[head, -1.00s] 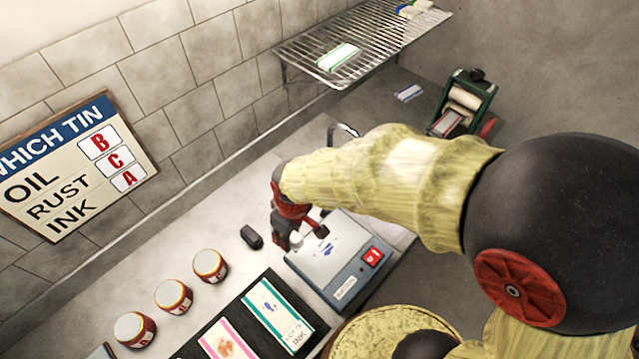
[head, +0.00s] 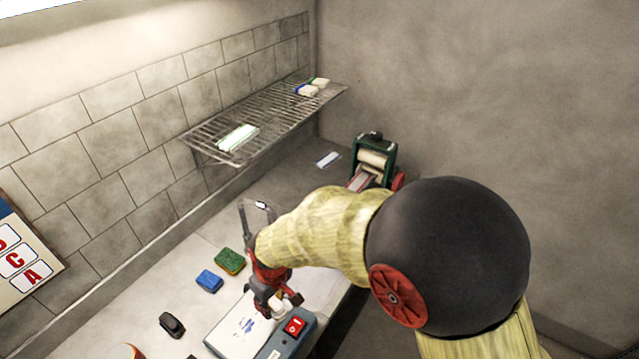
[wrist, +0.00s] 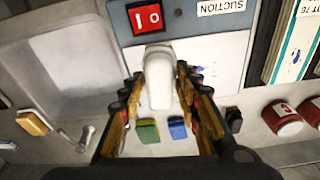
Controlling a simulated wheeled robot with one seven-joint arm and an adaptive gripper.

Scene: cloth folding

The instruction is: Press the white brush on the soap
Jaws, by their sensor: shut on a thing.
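My gripper (head: 275,299) is over the suction box and also shows in the wrist view (wrist: 161,88). Its fingers are shut on the white brush (wrist: 159,82), a rounded white block between them. In the head view only a little of the brush shows, behind the fingers. A yellow-orange block (wrist: 33,122), which looks like the soap, lies at the left of the wrist view, near a tap and the sink. My arm hides that area in the head view.
The suction box (head: 232,336) has a red switch (head: 294,325). Beyond it lie a blue block (head: 209,281) and a green sponge (head: 230,261). A dark object (head: 172,325) lies left of the box. A wire shelf (head: 270,118) hangs above; a green roller device (head: 373,158) stands behind.

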